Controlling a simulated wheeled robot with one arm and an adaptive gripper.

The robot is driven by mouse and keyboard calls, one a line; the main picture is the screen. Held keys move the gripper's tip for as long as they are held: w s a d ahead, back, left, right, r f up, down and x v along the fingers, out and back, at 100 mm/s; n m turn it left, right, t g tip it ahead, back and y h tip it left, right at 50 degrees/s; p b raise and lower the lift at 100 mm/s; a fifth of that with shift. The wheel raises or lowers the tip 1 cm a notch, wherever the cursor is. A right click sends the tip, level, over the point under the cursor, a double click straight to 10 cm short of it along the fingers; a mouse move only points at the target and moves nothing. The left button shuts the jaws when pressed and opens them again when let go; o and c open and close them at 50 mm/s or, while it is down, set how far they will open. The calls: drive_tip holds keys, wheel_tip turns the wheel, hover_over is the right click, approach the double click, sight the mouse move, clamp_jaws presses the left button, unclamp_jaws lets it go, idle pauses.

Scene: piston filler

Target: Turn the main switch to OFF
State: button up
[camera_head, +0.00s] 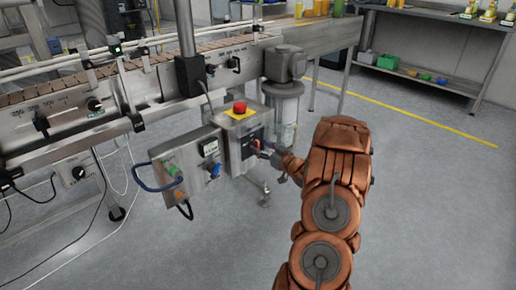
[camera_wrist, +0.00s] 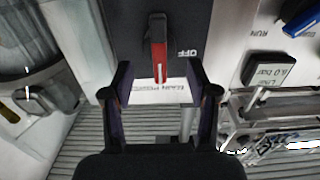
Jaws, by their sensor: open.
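The main switch has a red handle with a white stripe at its tip (camera_wrist: 158,48), on a dark plate in the wrist view. Its handle points down the picture toward the "MAIN POWER" label (camera_wrist: 175,86). The upside-down "OFF" mark (camera_wrist: 187,53) is to the right of the handle. My gripper (camera_wrist: 160,83) is open, with one finger on each side of the handle's tip in the picture. I cannot tell whether they touch. In the head view, my gripper (camera_head: 266,155) is at the switch plate (camera_head: 250,147), partly hidden by my arm.
A red emergency stop (camera_head: 240,107) on yellow sits above the switch box. A control box (camera_head: 190,172) with a blue knob (camera_head: 213,169) stands to its left. A clear cylinder (camera_head: 284,113) is close on the right. A pressure display (camera_wrist: 270,72) shows in the wrist view.

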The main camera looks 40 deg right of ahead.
drive_tip(key=shift+w, duration=1)
drive_tip(key=shift+c, duration=0.4)
clamp_jaws()
